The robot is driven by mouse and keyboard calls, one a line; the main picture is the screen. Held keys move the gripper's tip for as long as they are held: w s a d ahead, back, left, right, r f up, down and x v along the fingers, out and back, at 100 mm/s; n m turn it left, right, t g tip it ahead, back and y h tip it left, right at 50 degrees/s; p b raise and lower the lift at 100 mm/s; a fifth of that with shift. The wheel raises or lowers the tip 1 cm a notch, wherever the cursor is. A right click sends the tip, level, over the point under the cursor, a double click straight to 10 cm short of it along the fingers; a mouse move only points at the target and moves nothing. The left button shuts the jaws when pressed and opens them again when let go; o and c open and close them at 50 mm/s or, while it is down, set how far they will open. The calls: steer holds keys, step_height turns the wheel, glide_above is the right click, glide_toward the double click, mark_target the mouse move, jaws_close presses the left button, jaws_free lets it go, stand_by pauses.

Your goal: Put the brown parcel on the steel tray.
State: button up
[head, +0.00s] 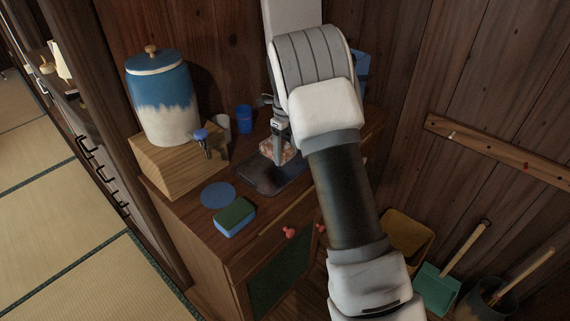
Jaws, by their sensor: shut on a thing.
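The brown parcel (269,150) is a small brown block at the back of the steel tray, partly hidden by my gripper. My gripper (280,150) points down over the tray and is shut on the parcel. The steel tray (262,187) is a flat dark grey tray on the wooden cabinet top. My arm hides its right part. I cannot tell whether the parcel touches the tray or hangs just above it.
A blue and white jar with a tap (163,105) stands on a wooden box (180,163) at left. A blue cup (243,119) and a grey cup (221,127) stand behind the tray. A blue disc (218,194) and a green-topped sponge (235,217) lie in front.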

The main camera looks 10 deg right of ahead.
mark_target(285, 162)
steer(key=shift+a+f+b, duration=0.15)
steer(key=shift+f+b, duration=0.3)
steer(key=shift+f, duration=1.6)
steer(key=shift+f, duration=0.2)
steer(key=o, duration=1.5)
